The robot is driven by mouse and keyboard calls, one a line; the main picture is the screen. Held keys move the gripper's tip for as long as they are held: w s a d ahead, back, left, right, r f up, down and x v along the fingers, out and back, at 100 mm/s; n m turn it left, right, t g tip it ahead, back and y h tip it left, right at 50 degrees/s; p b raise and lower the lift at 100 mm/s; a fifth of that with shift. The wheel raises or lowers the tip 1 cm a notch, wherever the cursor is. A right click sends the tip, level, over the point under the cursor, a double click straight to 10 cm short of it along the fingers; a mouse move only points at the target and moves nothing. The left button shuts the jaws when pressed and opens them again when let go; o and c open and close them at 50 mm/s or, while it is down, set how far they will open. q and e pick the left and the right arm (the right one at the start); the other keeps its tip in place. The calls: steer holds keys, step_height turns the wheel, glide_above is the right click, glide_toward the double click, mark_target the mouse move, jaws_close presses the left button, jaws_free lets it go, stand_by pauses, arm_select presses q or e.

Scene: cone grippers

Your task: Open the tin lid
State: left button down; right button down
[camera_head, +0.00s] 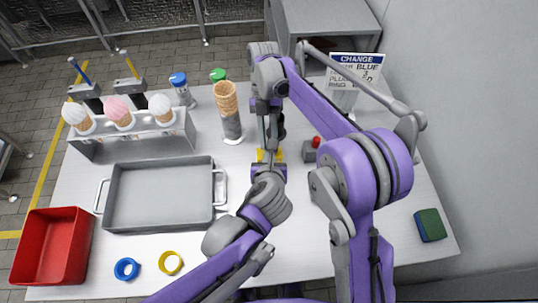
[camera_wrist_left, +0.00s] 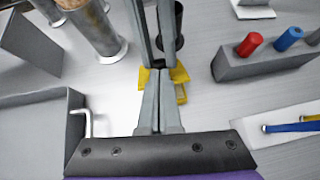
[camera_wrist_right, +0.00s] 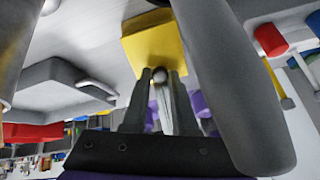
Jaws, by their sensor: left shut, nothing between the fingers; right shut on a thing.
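A small yellow boxy thing (camera_head: 264,155), perhaps the tin, is on the white table between my two grippers. It also shows in the left wrist view (camera_wrist_left: 180,76) and, larger, in the right wrist view (camera_wrist_right: 155,46). My left gripper (camera_head: 268,160) comes from the front; its fingers (camera_wrist_left: 155,75) are shut and empty, with the tips close to the yellow thing. My right gripper (camera_head: 267,140) reaches in from the far side. Its fingers (camera_wrist_right: 163,85) are shut at the yellow thing; the held part is mostly hidden. I cannot make out a separate lid.
A dark cup (camera_wrist_left: 172,25) stands close beyond the fingertips. A stack of cones (camera_head: 227,97) is to the left, and a grey block with a red knob (camera_head: 312,148) to the right. A grey tray (camera_head: 160,195) and a red bin (camera_head: 52,248) fill the left side.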

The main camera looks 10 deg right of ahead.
arm_select(q)
steer(key=shift+w+r, duration=0.35)
steer(key=shift+w, duration=0.15)
arm_select(e)
steer(key=shift+s, duration=0.15)
arm_select(q)
steer(key=shift+w, duration=0.15)
arm_select(e)
steer(key=c, duration=0.7)
jaws_free()
steer(key=shift+r, duration=0.1)
